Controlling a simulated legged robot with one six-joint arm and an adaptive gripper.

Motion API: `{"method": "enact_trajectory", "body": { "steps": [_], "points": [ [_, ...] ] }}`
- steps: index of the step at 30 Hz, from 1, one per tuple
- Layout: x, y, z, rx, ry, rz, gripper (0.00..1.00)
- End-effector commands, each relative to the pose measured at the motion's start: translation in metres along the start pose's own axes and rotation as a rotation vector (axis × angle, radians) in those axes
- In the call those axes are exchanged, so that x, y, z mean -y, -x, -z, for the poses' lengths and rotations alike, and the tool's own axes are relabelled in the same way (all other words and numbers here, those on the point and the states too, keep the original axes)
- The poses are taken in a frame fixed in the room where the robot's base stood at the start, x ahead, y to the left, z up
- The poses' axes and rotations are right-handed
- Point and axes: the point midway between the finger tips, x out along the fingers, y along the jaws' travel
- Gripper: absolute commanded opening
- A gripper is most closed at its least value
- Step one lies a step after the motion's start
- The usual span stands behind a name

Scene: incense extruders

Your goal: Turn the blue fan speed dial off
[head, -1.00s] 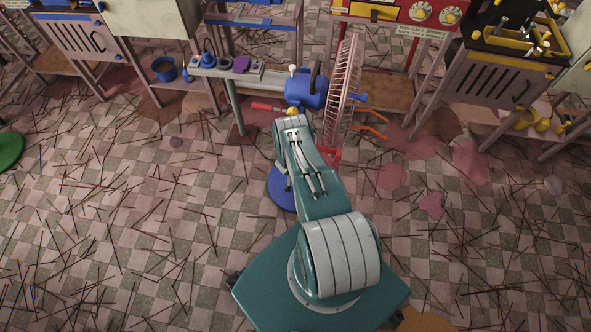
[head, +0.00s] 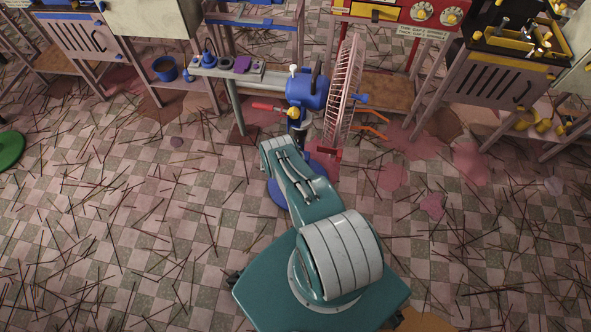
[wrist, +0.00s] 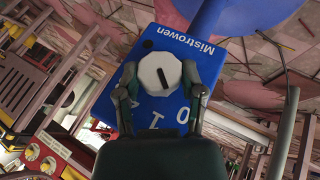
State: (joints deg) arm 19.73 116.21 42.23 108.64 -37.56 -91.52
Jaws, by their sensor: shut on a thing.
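The blue fan has a blue motor housing (head: 306,90), a pale wire cage (head: 343,95) and a round blue base (head: 281,192) on the floor. In the wrist view its blue control box (wrist: 208,65) carries the name Mistrowen and white marks, with 0 and 1 readable. The round white dial (wrist: 150,70) has a black bar, slanted roughly in line with the 0; which end is the pointer I cannot tell. My gripper (wrist: 160,80) is shut on the dial, one finger on each side. In the head view my arm hides the gripper and dial.
A narrow stand with small items (head: 228,67) is behind the fan's left side. A blue bucket (head: 164,69) and benches stand farther back. Thin sticks litter the open tiled floor.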

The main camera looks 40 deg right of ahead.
Motion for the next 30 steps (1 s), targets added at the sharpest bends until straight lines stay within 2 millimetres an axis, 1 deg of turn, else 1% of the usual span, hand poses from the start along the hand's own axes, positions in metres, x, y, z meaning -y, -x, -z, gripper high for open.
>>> {"method": "enact_trajectory", "body": {
  "steps": [1, 10, 11, 12, 13, 25, 30],
  "points": [
    [0.002, 0.002, 0.004, -0.007, 0.001, 0.001, 0.04],
    [0.003, 0.003, 0.004, -0.007, 0.003, 0.000, 0.04],
    [0.003, 0.003, 0.004, -0.007, 0.003, 0.000, 0.65],
    [0.003, 0.003, 0.004, -0.007, 0.003, 0.000, 0.83],
    [0.003, 0.003, 0.004, -0.007, 0.003, 0.000, 0.86],
    [0.001, 0.002, 0.001, -0.002, 0.003, -0.004, 0.86],
    [0.002, 0.011, 0.002, -0.002, 0.006, -0.004, 0.86]
  ]
}}
